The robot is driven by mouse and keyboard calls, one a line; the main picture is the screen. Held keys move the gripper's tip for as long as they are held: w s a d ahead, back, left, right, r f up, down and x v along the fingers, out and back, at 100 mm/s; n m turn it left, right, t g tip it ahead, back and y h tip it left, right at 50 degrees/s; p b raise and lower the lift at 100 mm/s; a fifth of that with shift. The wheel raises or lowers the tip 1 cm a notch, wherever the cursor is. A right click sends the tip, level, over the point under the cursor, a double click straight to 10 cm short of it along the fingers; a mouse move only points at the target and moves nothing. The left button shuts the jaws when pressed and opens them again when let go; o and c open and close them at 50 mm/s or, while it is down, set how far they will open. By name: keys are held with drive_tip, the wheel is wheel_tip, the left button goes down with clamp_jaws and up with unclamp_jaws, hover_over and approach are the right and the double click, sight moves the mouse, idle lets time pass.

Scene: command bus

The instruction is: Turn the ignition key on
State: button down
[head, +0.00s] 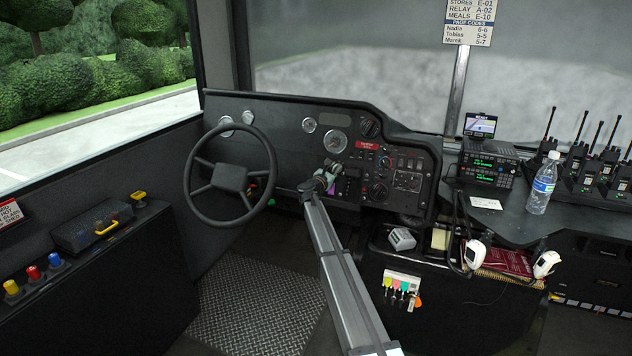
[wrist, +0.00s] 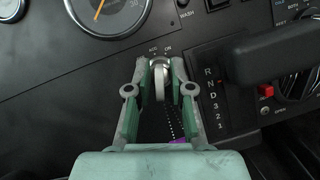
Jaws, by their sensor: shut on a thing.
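The ignition switch (wrist: 162,62) is on the dark dashboard in the wrist view, with small white labels above it, one reading ON. A pale key (wrist: 159,84) stands in it, its head roughly upright in the picture. My gripper (wrist: 160,76) has its green-padded fingers on both sides of the key head and is shut on it. A beaded chain and a purple tag (wrist: 178,141) hang below, partly hidden by my gripper. In the head view my gripper (head: 328,178) is at the dashboard right of the steering wheel, hiding the key; the purple tag (head: 333,188) shows there.
The steering wheel (head: 231,177) is left of my gripper. A gear selector lever (wrist: 268,55) is close on the right in the wrist view. Below right hang several coloured keys (head: 402,290). A water bottle (head: 542,184) and radios (head: 581,165) stand on the right shelf.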

drive_tip(key=shift+m+g+h+b, duration=0.35)
drive_tip(key=shift+m+b, duration=0.45)
drive_tip(key=shift+m, duration=0.3)
drive_tip(key=shift+m+g+h+b, duration=0.25)
drive_tip(key=shift+m+g+b, duration=0.2)
drive_tip(key=shift+m+b, duration=0.5)
drive_tip(key=shift+m, duration=0.35)
drive_tip(key=c, duration=1.3)
unclamp_jaws()
drive_tip(key=v, duration=1.2)
drive_tip(key=shift+w+r, duration=0.1)
